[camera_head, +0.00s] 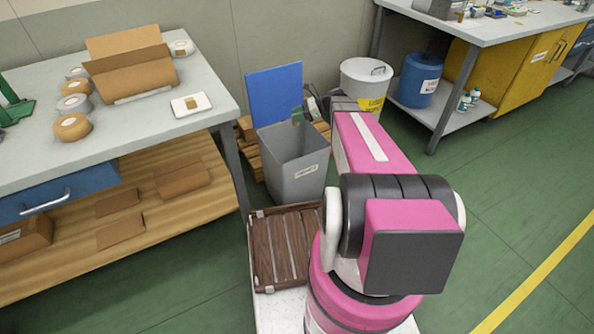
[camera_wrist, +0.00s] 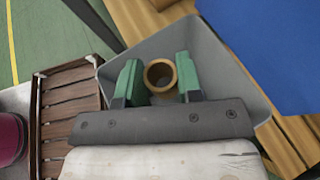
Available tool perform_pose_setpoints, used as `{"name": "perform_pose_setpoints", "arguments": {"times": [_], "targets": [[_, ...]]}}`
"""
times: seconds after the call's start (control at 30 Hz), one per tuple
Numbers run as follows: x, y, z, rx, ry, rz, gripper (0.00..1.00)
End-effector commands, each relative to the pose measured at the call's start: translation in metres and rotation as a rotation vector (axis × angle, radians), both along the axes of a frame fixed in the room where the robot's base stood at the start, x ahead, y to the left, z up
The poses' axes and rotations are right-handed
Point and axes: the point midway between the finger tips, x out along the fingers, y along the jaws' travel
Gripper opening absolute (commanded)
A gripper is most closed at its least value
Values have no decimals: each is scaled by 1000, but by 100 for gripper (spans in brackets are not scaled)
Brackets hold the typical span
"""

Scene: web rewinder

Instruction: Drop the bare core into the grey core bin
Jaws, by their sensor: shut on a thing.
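The bare core (camera_wrist: 161,62) is a short tan cardboard ring, seen end-on in the wrist view. My gripper (camera_wrist: 159,77) has its green fingers on either side of the core and is shut on it. The grey core bin (camera_wrist: 228,72) lies behind the core and fingers in the wrist view, its opening around them. In the head view the grey core bin (camera_head: 295,182) is open-topped with a pale label. One green finger of my gripper (camera_head: 297,115) shows at the bin's back right rim. The core is hidden there. I cannot tell its exact height above the rim.
A blue panel (camera_head: 275,92) stands behind the bin, beside a wooden pallet (camera_head: 247,150). A brown slatted crate (camera_head: 282,248) is in front. A workbench (camera_head: 215,88) with rolls is at left. A white lidded drum (camera_head: 364,80) stands behind my arm.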

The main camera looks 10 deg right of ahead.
Motion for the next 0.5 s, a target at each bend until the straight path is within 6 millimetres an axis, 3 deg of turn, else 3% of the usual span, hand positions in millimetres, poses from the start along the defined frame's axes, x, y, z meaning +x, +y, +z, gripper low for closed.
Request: {"name": "perform_pose_setpoints", "arguments": {"times": [0.03, 0.1, 0.5], "targets": [[14, -2, -15, 6, 3, 36, 12], [18, -3, -25, 12, 3, 78, 12], [20, -3, -49, 20, 2, 118, 12]]}}
